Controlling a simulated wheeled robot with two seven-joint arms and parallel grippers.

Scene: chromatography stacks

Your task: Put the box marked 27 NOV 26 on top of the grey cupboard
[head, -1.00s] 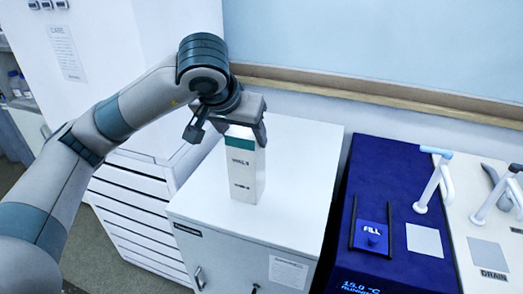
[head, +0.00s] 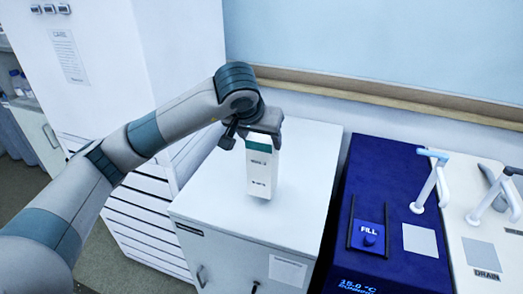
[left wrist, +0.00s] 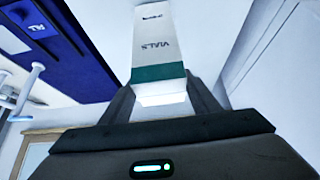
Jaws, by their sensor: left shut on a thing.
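A tall white box (head: 262,175) with a green band near its top is held at its upper end by my left gripper (head: 264,132). In the left wrist view the box (left wrist: 158,35) reads VIALS; a second, smaller line is too small to read, so I cannot confirm the date. The gripper's fingers (left wrist: 163,95) are shut on either side of the box. The box is over the top of the light grey cupboard (head: 312,160), slightly tilted in the picture. I cannot tell whether its base touches the top. My right gripper is not in view.
A blue unit (head: 385,180) marked FILL, with a display and white taps, stands right of the cupboard. A white slatted cabinet (head: 140,205) is at the left. A wooden rail (head: 390,95) runs along the wall behind. The cupboard top around the box is clear.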

